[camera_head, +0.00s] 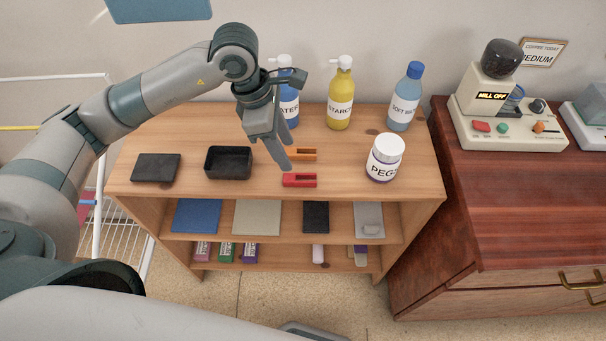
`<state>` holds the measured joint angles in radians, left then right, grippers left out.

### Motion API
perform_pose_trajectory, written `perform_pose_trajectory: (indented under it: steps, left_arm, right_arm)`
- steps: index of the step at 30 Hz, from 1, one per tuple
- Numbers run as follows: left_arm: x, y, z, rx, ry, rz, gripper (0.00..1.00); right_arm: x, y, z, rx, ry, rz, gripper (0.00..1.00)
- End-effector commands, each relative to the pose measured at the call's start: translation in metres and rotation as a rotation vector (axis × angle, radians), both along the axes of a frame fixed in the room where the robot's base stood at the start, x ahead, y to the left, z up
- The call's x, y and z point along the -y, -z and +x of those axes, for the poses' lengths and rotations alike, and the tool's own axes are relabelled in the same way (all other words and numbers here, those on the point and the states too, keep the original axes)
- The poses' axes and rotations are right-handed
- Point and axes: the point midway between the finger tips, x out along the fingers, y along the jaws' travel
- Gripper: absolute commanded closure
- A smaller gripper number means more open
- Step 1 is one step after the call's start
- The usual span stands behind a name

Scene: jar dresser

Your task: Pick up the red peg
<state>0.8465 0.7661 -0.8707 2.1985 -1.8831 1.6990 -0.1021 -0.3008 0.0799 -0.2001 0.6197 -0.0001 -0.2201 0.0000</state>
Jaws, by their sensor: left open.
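The red peg (299,181) lies on the top of the wooden shelf unit, close to its front edge. An orange peg (303,154) lies just behind it. My left gripper (272,151) points down over the shelf top, behind and to the left of the red peg. It is open, with nothing seen between its fingers. One finger reaches down close to the left ends of the pegs and may hide part of the orange one. My right gripper is out of view.
A black tray (207,170) and a dark flat pad (156,168) lie left of the gripper. A white PEGS jar (384,158) stands right of the red peg. Blue, yellow (340,96) and light blue (406,98) bottles stand behind. A mill (495,105) stands on the dresser.

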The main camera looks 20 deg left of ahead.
Motion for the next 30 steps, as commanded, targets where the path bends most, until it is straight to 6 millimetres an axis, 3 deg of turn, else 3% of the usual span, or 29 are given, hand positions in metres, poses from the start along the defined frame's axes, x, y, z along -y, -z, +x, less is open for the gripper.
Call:
perform_pose_trajectory:
  steps: [10, 23, 30]
  left_arm:
    - [0.012, 0.045, 0.003, -0.002, 0.000, -0.001, 0.55]
    - [0.013, 0.049, 0.004, 0.000, 0.000, 0.000, 0.55]
    - [0.017, 0.061, 0.004, -0.003, -0.001, 0.000, 0.55]
  right_arm:
    - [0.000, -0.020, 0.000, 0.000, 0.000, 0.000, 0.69]
    - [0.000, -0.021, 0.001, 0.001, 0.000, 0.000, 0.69]
    - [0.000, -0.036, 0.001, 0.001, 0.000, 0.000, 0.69]
